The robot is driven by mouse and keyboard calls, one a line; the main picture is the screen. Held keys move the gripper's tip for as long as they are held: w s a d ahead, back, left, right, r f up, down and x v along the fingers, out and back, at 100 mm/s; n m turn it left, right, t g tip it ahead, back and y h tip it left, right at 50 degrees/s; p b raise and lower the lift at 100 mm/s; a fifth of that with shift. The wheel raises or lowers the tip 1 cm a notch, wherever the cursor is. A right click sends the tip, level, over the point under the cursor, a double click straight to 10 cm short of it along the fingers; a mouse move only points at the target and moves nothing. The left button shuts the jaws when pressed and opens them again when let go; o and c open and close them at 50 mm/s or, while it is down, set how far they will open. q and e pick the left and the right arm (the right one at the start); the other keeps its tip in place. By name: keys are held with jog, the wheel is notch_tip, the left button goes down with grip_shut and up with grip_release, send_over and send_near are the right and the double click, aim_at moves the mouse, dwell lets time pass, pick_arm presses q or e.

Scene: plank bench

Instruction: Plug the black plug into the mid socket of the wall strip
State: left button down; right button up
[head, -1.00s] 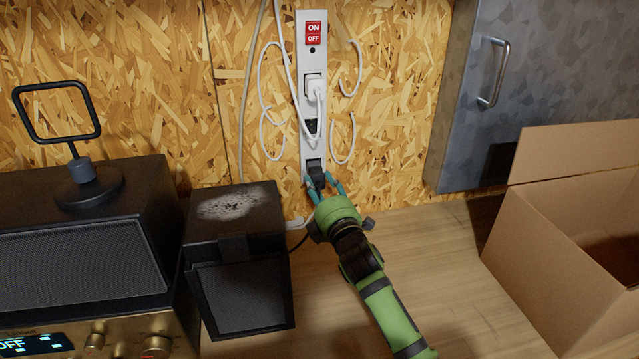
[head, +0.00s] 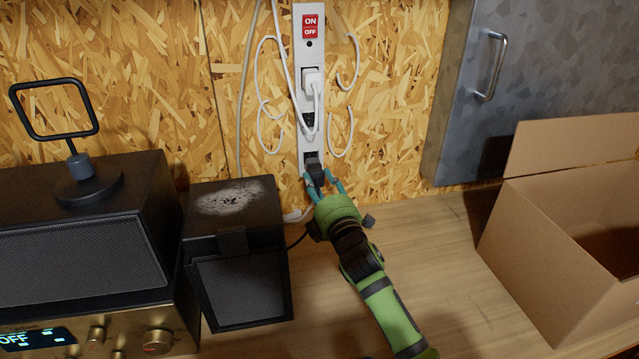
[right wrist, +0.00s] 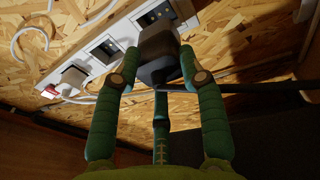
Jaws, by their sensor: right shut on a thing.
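The white wall strip (head: 299,55) stands upright on the chipboard wall. A white plug (head: 311,82) sits in its top socket. The mid socket (head: 308,121) is empty, with a white cable hanging partly across it; it also shows empty in the right wrist view (right wrist: 106,48). My right gripper (head: 324,184) is shut on the black plug (head: 313,170), in front of the bottom socket (head: 310,156). The right wrist view shows the black plug (right wrist: 158,52) between the fingers, overlapping the bottom socket (right wrist: 154,16). I cannot tell whether it touches the strip. My left gripper is out of view.
A black speaker box (head: 236,250) stands left of my right arm, with a dark cable running from it toward the gripper. White cables (head: 268,95) loop beside the strip. A metal cabinet (head: 490,100) and an open cardboard box (head: 545,245) are at the right.

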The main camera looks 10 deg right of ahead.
jog(key=shift+s+r+p, duration=0.1)
jog(key=shift+s+p, duration=0.6)
jog(key=shift+s, duration=0.55)
jog(key=shift+s+p, duration=0.5)
jog(key=shift+s, duration=0.75)
notch_tip(320, 180, up, 10)
send_over(318, 184)
jog(key=s, duration=0.5)
jog(key=shift+w+d, duration=0.25)
jog(key=shift+d, duration=0.15)
jog(key=shift+w, duration=2.95)
jog(key=shift+p, duration=0.35)
